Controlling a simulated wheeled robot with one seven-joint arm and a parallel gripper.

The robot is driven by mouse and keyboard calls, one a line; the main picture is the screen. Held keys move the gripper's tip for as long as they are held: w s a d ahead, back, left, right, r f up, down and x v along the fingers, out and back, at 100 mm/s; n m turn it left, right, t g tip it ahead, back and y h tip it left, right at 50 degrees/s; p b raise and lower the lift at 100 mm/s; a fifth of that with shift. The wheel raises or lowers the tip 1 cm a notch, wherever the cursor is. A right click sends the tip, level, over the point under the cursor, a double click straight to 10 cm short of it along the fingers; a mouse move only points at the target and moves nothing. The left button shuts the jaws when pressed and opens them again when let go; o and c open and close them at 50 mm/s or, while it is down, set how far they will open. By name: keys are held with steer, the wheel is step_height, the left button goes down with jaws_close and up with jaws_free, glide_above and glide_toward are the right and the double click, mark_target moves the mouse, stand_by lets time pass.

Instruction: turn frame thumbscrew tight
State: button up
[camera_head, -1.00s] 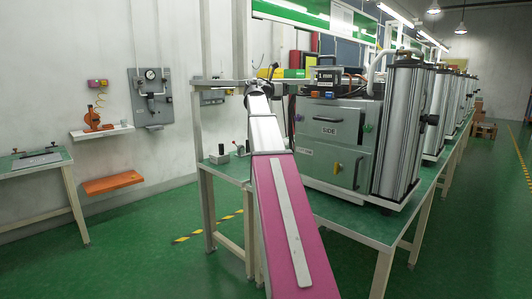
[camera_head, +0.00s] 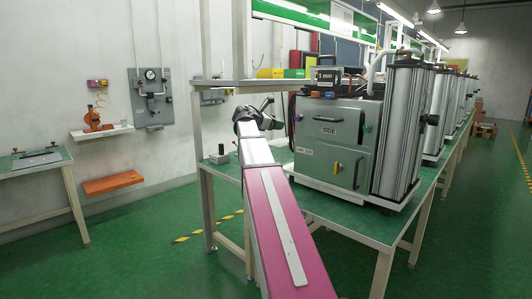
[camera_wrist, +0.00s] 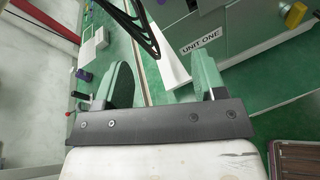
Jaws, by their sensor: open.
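My gripper (camera_head: 267,112) is at the left of the grey machine (camera_head: 326,149), above the green bench. In the wrist view its two fingers are spread apart with nothing between them, so the gripper (camera_wrist: 163,62) is open. The machine's lower front shows there with a "UNIT ONE" label (camera_wrist: 202,40). Several coloured knobs sit on the machine: a yellow one (camera_head: 337,168), a green one (camera_head: 367,127) and a purple one (camera_head: 299,117). A yellow knob also shows in the wrist view (camera_wrist: 295,14). I cannot tell which of them is the frame thumbscrew.
A silver column (camera_head: 397,130) stands at the machine's right. A small box with a lever (camera_head: 219,156) is on the bench's left end. An upright post and shelf (camera_head: 225,84) stand behind my gripper.

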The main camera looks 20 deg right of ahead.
steer(key=a+f+m+y, duration=0.1)
steer(key=a+f, duration=0.1)
steer(key=f, duration=0.4)
steer(key=a+f+m+y, duration=0.1)
steer(key=a+f, duration=0.1)
steer(key=f, duration=0.4)
steer(key=shift+s+a+f+y, duration=0.3)
steer(key=shift+s+f+y, duration=0.05)
steer(key=shift+f+y, duration=0.05)
steer(key=m+t+h, duration=0.3)
steer(key=m+t, duration=0.3)
steer(key=m, duration=2.1)
glide_toward(304, 90)
steer(key=w, duration=0.1)
steer(key=x, duration=1.1)
steer(key=shift+r, duration=0.35)
steer(key=shift+s, duration=0.1)
steer(key=c, duration=0.9)
